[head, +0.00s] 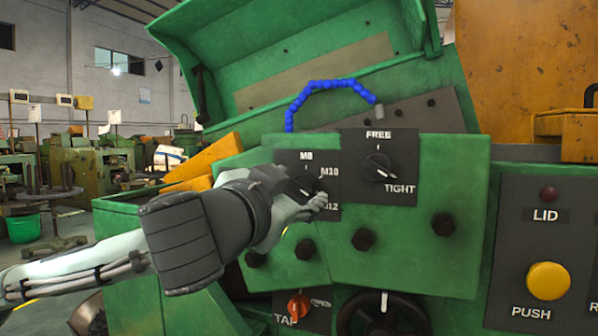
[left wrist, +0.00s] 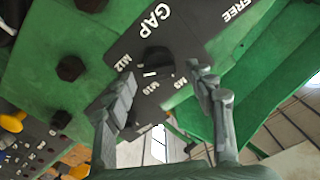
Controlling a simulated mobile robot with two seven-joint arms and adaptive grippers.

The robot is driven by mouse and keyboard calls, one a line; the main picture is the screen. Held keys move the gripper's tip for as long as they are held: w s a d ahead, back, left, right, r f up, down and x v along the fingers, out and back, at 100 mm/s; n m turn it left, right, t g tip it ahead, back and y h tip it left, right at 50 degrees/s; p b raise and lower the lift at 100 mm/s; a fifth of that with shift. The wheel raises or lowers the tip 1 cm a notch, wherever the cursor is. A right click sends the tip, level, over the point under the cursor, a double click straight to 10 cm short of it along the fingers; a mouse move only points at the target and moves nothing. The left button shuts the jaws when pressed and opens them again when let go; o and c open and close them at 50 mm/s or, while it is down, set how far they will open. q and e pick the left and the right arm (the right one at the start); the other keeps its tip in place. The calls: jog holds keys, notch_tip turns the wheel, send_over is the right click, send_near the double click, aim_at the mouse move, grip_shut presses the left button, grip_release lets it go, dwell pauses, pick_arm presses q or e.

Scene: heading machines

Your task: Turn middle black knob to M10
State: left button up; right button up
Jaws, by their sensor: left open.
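The middle black knob (head: 304,185) sits on a dark plate marked M8, M10 and M12, partly hidden by my left gripper (head: 308,196). In the left wrist view the black knob (left wrist: 157,60) shows beyond and between the two fingertips of the open left gripper (left wrist: 164,78). The M10 label (left wrist: 150,86) lies between the fingers, with M12 by the left finger and M8 by the right one. A white mark shows near the knob's M10 side, but I cannot tell for sure where the pointer aims. Whether the fingers touch the knob is unclear. My right gripper is out of view.
Another black knob (head: 378,167) on a FREE/TIGHT plate is just right of the M plate. Black bolts (head: 363,239) stick out below. An orange TAP knob (head: 298,307) and a black handwheel (head: 384,316) are lower. A yellow PUSH button (head: 548,281) is at right.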

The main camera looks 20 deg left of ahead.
pick_arm(q)
jog(key=shift+w, duration=1)
jog(key=c, duration=1.2)
jog(key=shift+o, duration=0.2)
jog(key=shift+f, duration=0.1)
